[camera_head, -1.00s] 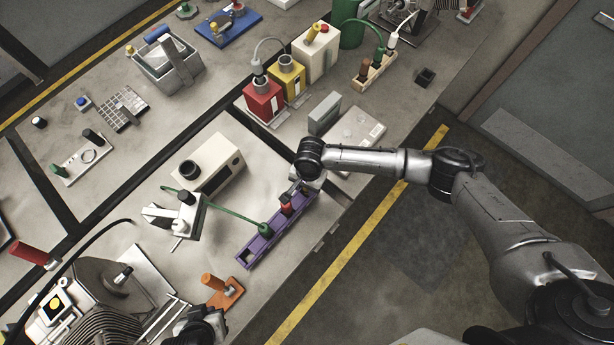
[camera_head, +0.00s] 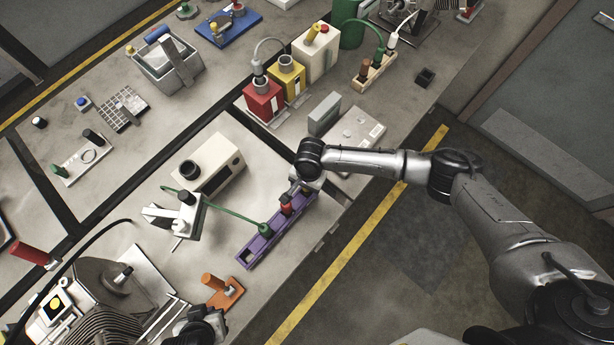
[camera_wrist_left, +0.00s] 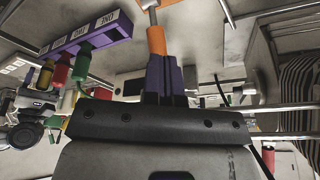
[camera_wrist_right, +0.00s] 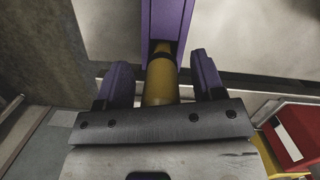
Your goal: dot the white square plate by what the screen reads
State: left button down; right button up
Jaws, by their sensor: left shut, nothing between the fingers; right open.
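A purple rack (camera_head: 262,248) holds a green-topped dauber (camera_head: 265,230) and a red-topped dauber (camera_head: 286,204). My right gripper (camera_wrist_right: 158,85) is open at its far right end, its fingers on either side of a yellow dauber (camera_wrist_right: 160,80). My left gripper (camera_wrist_left: 163,65) is shut and empty, in front of an orange handle (camera_wrist_left: 156,40); contact cannot be told. That handle rises from an orange base (camera_head: 228,295). A white-framed panel with a yellow disc (camera_head: 55,305) shows at lower left. I cannot identify the white square plate for certain.
Red (camera_head: 263,100) and yellow (camera_head: 287,78) boxes stand beyond the right arm.

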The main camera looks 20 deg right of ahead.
jog(key=r, duration=0.4)
jog(key=w+d+r, duration=0.1)
jog(key=r, duration=0.7)
jog(key=shift+w+d+r, duration=0.1)
jog(key=shift+w+d, duration=0.1)
jog(key=shift+d, duration=0.05)
jog(key=shift+d+r, duration=0.1)
jog(key=shift+r, duration=0.6)
